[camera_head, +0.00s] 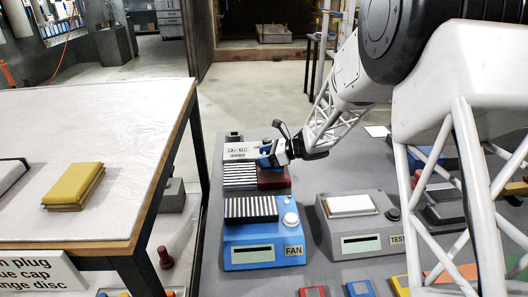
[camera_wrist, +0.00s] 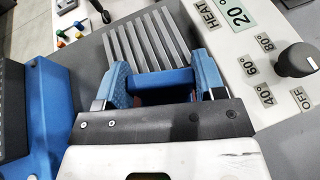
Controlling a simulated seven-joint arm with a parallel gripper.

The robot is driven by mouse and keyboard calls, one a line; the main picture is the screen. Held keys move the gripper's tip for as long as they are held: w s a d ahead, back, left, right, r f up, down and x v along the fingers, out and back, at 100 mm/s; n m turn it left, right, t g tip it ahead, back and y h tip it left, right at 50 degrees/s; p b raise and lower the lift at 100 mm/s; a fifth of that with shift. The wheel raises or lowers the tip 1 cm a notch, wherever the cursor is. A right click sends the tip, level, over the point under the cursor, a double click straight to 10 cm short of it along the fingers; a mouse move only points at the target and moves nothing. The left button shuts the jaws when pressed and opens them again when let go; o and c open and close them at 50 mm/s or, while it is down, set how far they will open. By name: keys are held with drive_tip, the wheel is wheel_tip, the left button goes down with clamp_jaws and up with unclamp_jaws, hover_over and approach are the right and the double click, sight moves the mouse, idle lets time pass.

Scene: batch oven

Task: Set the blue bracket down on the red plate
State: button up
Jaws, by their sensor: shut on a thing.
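My gripper (camera_head: 267,158) is over the heater unit at the back of the grey table, beside its slatted grille. In the wrist view its jaws (camera_wrist: 164,82) are shut on the blue bracket (camera_wrist: 165,77), whose crossbar spans between the blue finger pads. In the head view the bracket is mostly hidden by the gripper. A dark red block (camera_head: 273,179) lies just below the gripper, right of the grille; it may be the red plate. I cannot tell whether the bracket touches it. A small red tile (camera_head: 312,291) also shows at the front edge.
The heater's grille (camera_wrist: 148,42) and knob (camera_wrist: 296,60) are close around my gripper. The blue FAN unit (camera_head: 262,244) and grey TEST unit (camera_head: 358,224) stand in front. A pale table (camera_head: 100,110) with a yellow stack (camera_head: 73,186) is left.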

drive_tip(key=shift+f, duration=0.4)
drive_tip(key=shift+f, duration=0.65)
idle(0.9)
drive_tip(key=o, duration=1.1)
drive_tip(key=shift+d, duration=0.1)
drive_tip(key=shift+v, duration=3.8)
